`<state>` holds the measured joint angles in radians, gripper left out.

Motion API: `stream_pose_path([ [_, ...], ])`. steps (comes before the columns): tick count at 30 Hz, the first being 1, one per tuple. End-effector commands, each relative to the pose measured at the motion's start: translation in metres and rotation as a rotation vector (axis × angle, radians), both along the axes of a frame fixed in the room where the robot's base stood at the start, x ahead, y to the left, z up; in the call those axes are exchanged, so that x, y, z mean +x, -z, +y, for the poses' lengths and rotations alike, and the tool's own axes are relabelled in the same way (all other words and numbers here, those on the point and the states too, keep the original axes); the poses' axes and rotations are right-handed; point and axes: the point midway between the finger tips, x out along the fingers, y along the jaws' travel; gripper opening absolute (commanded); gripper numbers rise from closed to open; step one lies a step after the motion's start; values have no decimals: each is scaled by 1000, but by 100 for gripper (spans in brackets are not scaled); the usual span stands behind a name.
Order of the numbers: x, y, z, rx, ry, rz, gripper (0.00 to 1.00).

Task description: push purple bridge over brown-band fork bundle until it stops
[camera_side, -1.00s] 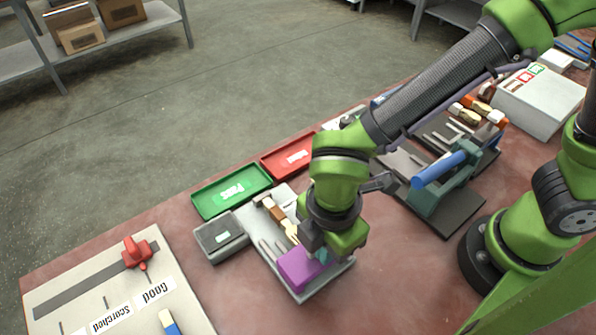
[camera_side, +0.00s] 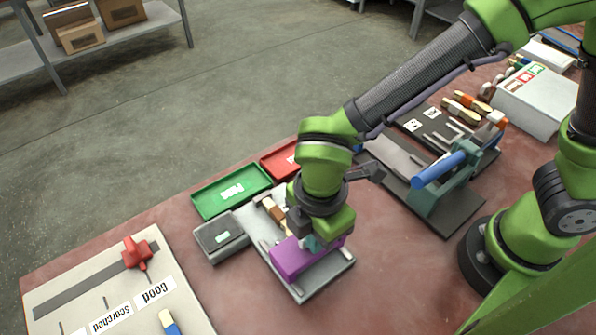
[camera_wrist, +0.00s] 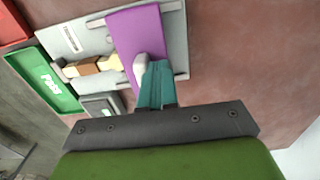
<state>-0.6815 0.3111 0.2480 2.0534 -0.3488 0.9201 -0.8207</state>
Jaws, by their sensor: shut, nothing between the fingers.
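The purple bridge (camera_side: 298,260) spans the grey fixture plate, and it also shows in the wrist view (camera_wrist: 135,28). The fork bundle with a brown band (camera_side: 272,209) lies on the plate on the bridge's far side. In the wrist view the bundle (camera_wrist: 84,70) lies left of the bridge, its pale end meeting the bridge's edge; I cannot tell whether it reaches under. My gripper (camera_wrist: 150,75) is shut, its teal fingers down against or just over the bridge. In the side view my gripper (camera_side: 312,243) hides part of the bridge and the bundle's near end.
The grey plate (camera_side: 320,283) has low rails. A grey box (camera_side: 221,237) stands left of it. A green tray (camera_side: 231,191) and a red tray (camera_side: 279,160) lie behind. A teal press with blue handle (camera_side: 440,170) stands right. A board with a red slider (camera_side: 137,253) lies left.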

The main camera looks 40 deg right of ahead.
Motion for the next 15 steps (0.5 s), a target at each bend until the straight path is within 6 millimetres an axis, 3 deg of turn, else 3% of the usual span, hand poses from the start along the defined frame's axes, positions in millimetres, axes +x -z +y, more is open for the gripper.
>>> stream_pose_path([
  [15,14,0,0,1,2,-1,0],
])
